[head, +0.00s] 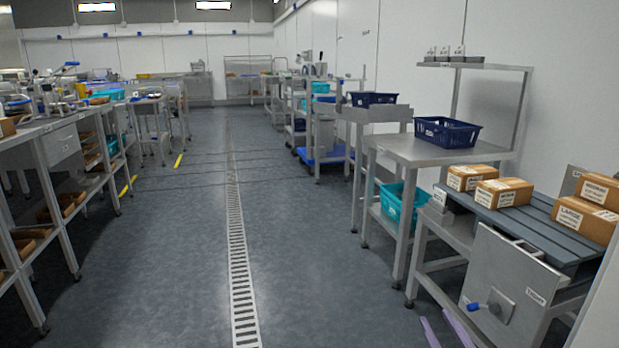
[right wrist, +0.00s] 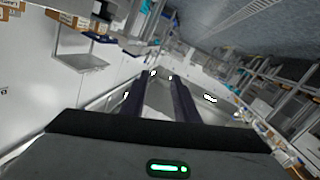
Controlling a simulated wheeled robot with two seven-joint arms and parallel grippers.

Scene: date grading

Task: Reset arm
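My right gripper (right wrist: 162,76) shows in the right wrist view. Its two dark fingers stand apart with a clear gap, and nothing is between them. Beyond the fingers the view is tilted, with the white wall on the left and floor and benches on the right. In the head view, two pale purple strips (head: 445,331) show at the bottom edge, right of the middle; I cannot tell surely whether they are my gripper's fingers. My left gripper is in neither view.
At right stands a slatted bench (head: 520,232) with several labelled cardboard boxes (head: 502,192). Behind it, a steel table (head: 400,148) holds a dark blue crate (head: 447,132); a teal crate (head: 402,204) sits below. Shelved benches (head: 60,125) line the left. The aisle with the floor drain (head: 238,240) is clear.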

